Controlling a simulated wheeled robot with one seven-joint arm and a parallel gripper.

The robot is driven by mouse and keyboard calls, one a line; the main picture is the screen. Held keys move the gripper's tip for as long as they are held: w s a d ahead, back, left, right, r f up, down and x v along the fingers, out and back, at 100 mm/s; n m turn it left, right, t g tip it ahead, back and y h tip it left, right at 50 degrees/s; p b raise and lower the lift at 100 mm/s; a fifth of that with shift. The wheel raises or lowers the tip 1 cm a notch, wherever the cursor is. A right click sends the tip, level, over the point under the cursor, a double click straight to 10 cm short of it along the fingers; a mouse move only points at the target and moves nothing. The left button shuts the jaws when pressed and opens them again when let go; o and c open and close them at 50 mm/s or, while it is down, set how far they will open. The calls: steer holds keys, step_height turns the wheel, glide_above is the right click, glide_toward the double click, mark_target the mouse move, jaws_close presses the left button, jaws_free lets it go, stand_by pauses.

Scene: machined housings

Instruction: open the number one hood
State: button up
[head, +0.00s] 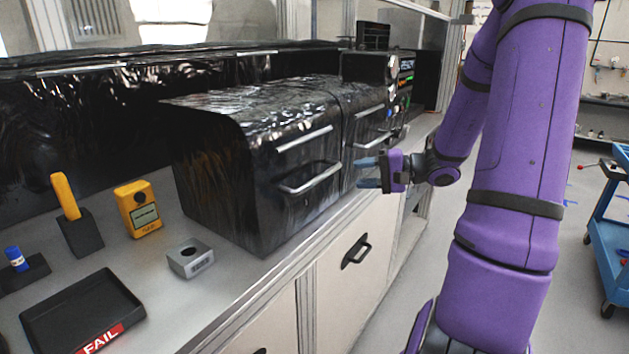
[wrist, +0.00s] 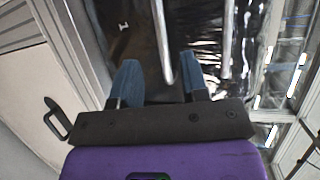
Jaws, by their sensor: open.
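Two glossy black hoods sit side by side on the counter, a near one (head: 225,135) and a far one (head: 355,100). Each has silver bar handles on its front; the near hood's lower handle (head: 310,177) sticks out. I can read no number on either. My gripper (head: 367,172) is open and empty, pointing left at the hood fronts, just right of the near hood's lower handle. In the wrist view a silver bar (wrist: 162,45) stands ahead of the gap between my blue fingertips (wrist: 160,83), apparently untouched. I cannot tell which hood that bar belongs to.
The counter holds a black FAIL tray (head: 80,315), a grey metal block (head: 190,258), a yellow meter (head: 138,209) and a yellow-handled tool (head: 66,197). A cabinet door with a black handle (head: 356,250) is below. A blue cart (head: 608,240) stands at right.

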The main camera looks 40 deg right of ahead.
mark_target(324, 177)
steer(key=x, duration=1)
steer(key=shift+w+a+f, duration=0.1)
steer(key=shift+w+a, duration=0.1)
steer(key=shift+w, duration=0.1)
jaws_close()
